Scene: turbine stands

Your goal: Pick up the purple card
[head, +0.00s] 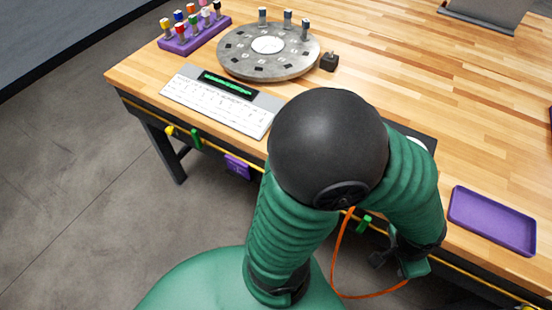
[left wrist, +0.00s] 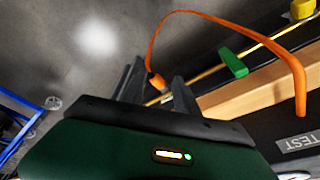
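A small flat purple piece (head: 237,167), which looks like the purple card, hangs on the table's front side below the yellow rail in the head view. It does not show in the left wrist view. My left gripper (head: 382,259) is low at the table's front edge, well to the right of the purple piece. In the left wrist view its two fingers (left wrist: 157,90) stand apart with a gap. The end of an orange cable (left wrist: 157,80) appears between or behind them; I cannot tell whether they touch. My right gripper is not in view.
Green and yellow pieces hang along the front rail. The orange cable (head: 340,255) loops below the edge. Floor at left is clear.

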